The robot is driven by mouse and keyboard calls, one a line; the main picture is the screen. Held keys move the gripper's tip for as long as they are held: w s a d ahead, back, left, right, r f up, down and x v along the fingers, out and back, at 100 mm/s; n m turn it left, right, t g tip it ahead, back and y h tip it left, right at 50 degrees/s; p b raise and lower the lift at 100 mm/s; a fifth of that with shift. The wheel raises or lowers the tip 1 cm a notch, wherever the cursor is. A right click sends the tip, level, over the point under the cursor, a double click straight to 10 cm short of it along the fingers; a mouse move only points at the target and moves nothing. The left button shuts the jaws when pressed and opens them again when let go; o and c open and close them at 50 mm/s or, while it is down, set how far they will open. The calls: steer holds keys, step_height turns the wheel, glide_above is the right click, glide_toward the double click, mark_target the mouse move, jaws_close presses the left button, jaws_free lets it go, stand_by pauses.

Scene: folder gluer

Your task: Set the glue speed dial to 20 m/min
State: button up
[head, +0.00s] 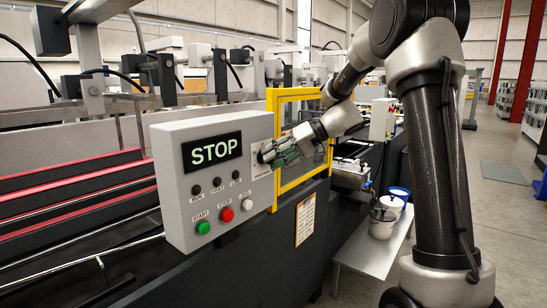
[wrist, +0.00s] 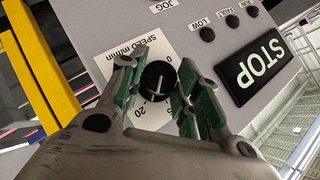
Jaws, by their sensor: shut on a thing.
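The glue speed dial (wrist: 157,80) is a round black knob with a white pointer line on a white plate (wrist: 148,42) marked SPEED m/min. In the wrist view the plate appears turned over, with 20 at its lower left and 0 right of the knob. The pointer line runs roughly up and down in that picture; part of the scale is hidden, so I cannot tell the exact reading. My gripper (head: 270,153) reaches the control box's right-hand side. Its green-padded fingers are shut on the dial, one on each side. In the head view the fingers hide the knob.
The grey control box (head: 172,215) carries a STOP display (head: 212,151), lamps, a green start button (head: 203,227), a red stop button (head: 227,215) and a white jog button (head: 247,204). A yellow guard frame (head: 273,110) stands close beside my gripper.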

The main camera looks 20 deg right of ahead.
steer(key=shift+d+f+m+g+y, duration=0.15)
steer(key=shift+m+g+y, duration=0.25)
steer(key=shift+m+y, duration=0.4)
steer(key=o, duration=1)
steer(key=v, duration=1.2)
steer(key=shift+w+f, duration=0.1)
steer(key=shift+f, duration=0.1)
